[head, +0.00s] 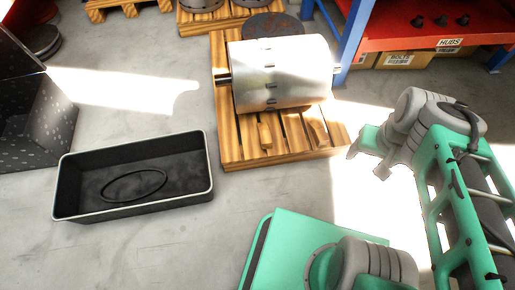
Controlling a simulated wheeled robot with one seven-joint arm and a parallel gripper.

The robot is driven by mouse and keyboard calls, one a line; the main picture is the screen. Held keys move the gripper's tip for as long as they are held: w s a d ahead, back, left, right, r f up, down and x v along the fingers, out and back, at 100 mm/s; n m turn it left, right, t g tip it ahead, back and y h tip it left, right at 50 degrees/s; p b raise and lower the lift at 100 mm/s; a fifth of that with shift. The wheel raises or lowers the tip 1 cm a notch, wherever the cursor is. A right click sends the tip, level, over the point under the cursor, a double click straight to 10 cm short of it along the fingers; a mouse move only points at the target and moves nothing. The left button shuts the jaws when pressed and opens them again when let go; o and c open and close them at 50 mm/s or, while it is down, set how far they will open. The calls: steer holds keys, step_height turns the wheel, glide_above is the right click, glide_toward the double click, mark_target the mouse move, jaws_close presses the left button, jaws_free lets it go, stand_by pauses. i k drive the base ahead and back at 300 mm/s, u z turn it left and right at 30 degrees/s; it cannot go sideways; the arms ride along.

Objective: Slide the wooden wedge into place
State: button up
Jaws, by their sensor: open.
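A large silver rotor (285,72) lies on its side on a wooden pallet (232,150), its shaft ends sticking out left and right. Two small wooden wedge-like blocks are on the slats at the rotor's front: a left wooden wedge (265,136) and a right wooden wedge (318,132). I cannot tell whether either touches the rotor. My gripper (367,158) is just right of the pallet's front right corner, beside the right wedge and apart from it. It is open, with nothing seen between its fingers.
A black bin (208,180) with a dark ring inside stands left of the pallet. A blue-framed shelf with a red deck (400,32) and cardboard boxes (405,60) is at the back right. A dark speckled block (35,125) stands far left. Bare concrete floor lies between bin and pallet.

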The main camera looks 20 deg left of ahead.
mark_target(264, 131)
steer(key=z, duration=0.1)
steer(key=k, duration=0.1)
steer(key=u, duration=1)
steer(key=i, duration=1)
steer(key=z, duration=0.05)
steer(key=k, duration=0.5)
steer(key=u, duration=3.55)
steer(key=k, duration=1)
steer(key=z, duration=0.9)
